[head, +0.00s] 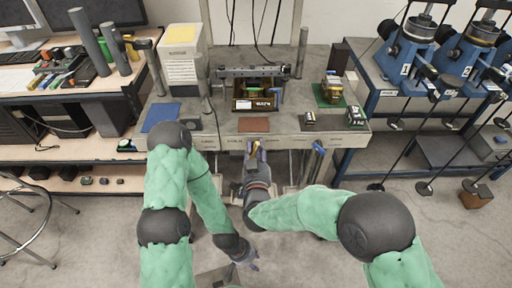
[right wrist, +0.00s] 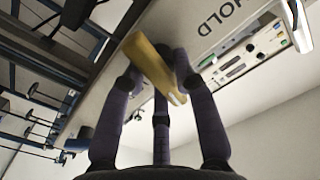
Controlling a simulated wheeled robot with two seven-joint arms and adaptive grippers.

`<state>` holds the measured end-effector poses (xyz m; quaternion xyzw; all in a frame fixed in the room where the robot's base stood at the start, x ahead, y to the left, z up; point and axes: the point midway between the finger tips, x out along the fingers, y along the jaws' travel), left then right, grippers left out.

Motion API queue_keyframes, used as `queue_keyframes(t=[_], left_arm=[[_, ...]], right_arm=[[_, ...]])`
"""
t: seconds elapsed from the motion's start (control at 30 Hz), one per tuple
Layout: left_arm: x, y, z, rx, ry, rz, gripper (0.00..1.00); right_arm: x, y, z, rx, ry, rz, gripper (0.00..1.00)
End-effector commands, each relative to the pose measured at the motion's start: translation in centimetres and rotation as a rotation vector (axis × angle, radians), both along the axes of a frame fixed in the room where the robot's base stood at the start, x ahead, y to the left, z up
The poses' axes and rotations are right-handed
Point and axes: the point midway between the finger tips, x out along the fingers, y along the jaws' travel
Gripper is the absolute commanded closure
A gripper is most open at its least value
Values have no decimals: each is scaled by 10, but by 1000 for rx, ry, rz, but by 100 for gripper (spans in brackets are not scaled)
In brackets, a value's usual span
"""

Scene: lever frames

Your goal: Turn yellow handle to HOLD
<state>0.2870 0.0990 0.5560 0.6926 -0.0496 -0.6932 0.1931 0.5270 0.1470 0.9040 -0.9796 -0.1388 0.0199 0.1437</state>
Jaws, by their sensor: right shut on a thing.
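The yellow handle (right wrist: 150,62) sits between the fingers of my right gripper (right wrist: 158,82) in the right wrist view. The gripper is shut on it. The word HOLD (right wrist: 215,18) is printed on the pale bench front beside the handle, in the upper right of that view. In the head view, my right gripper (head: 254,152) is at the front edge of the bench and covers most of the handle. My left gripper (head: 247,262) hangs low over the floor, away from the bench; its fingers are too small to read.
The grey bench (head: 220,127) carries a brown mat (head: 254,125), a blue mat (head: 160,117) and several boxes. A blue handle (head: 318,149) hangs at its front edge, right of my right gripper. Blue lever machines (head: 405,55) stand at the right. A stool (head: 30,215) is at the left.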

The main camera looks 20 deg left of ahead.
Motion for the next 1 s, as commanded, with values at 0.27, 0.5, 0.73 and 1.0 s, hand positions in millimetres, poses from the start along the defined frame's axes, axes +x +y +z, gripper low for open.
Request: queue_keyframes(t=[0.27, 0.5, 0.73, 1.0], left_arm=[[0, 0, 15, 0, 0, 0, 60], [0, 0, 25, 0, 0, 0, 60], [0, 0, 36, 0, 0, 0, 60], [0, 0, 45, 0, 0, 0, 60]], right_arm=[[0, -1, 1, -253, -66, -5, 100], [-1, 0, 2, -472, -129, -4, 100], [-1, 2, 3, -678, -189, -5, 100], [-1, 3, 3, -879, -248, -4, 100]])
